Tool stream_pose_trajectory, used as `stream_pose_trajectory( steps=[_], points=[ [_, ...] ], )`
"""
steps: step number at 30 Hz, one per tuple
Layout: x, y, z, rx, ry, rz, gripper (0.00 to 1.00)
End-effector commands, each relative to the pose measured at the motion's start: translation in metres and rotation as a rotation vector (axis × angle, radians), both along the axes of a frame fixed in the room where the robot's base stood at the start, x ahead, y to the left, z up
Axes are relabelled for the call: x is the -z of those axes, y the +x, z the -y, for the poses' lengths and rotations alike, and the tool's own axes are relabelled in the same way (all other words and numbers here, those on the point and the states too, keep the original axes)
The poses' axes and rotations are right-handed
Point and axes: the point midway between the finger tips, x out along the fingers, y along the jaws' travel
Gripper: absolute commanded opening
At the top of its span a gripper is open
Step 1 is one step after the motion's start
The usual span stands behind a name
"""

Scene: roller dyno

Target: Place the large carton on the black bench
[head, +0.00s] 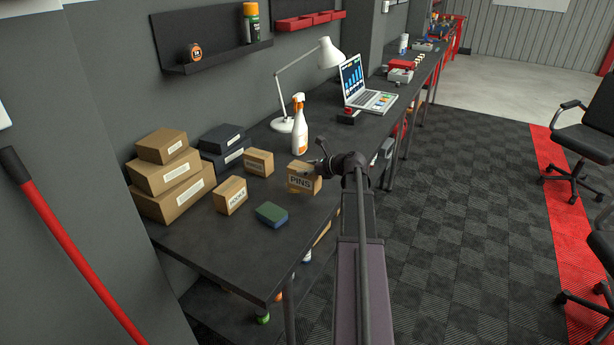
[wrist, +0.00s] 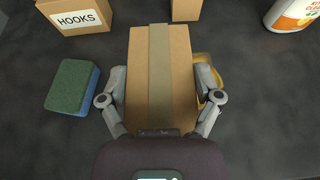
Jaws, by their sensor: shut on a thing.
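A brown carton labelled PINS (head: 301,184), which I take as the large carton, is at the right side of the black bench (head: 215,258), near its front edge. My gripper (head: 320,170) is shut on it from the right. In the wrist view the carton (wrist: 172,75), with a tan tape strip down its middle, sits between the two fingers (wrist: 160,82), one against each side. I cannot tell whether its underside touches the bench top or is slightly above it.
A HOOKS carton (head: 230,195), a green-blue sponge (head: 271,215) and a smaller carton (head: 259,162) stand left of it. A spray bottle (head: 299,128) is behind. Stacked cartons (head: 172,179) fill the back left. A yellow object (wrist: 206,82) shows partly behind the right finger. The front left bench top is clear.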

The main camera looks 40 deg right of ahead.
Motion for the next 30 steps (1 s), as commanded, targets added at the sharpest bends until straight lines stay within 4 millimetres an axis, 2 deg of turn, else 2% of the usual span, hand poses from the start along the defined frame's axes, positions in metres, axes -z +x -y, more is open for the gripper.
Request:
stream_pose_trajectory(
  steps=[5, 9, 19, 30],
  points=[
    [0.000, 0.002, 0.003, 0.000, 0.000, 0.001, 0.21],
    [0.003, 0.009, 0.015, 0.001, 0.000, 0.001, 0.21],
    [0.033, 0.006, 0.012, 0.000, 0.000, 0.001, 0.21],
    [0.036, 0.006, 0.012, 0.001, 0.001, 0.001, 0.21]
  ],
)
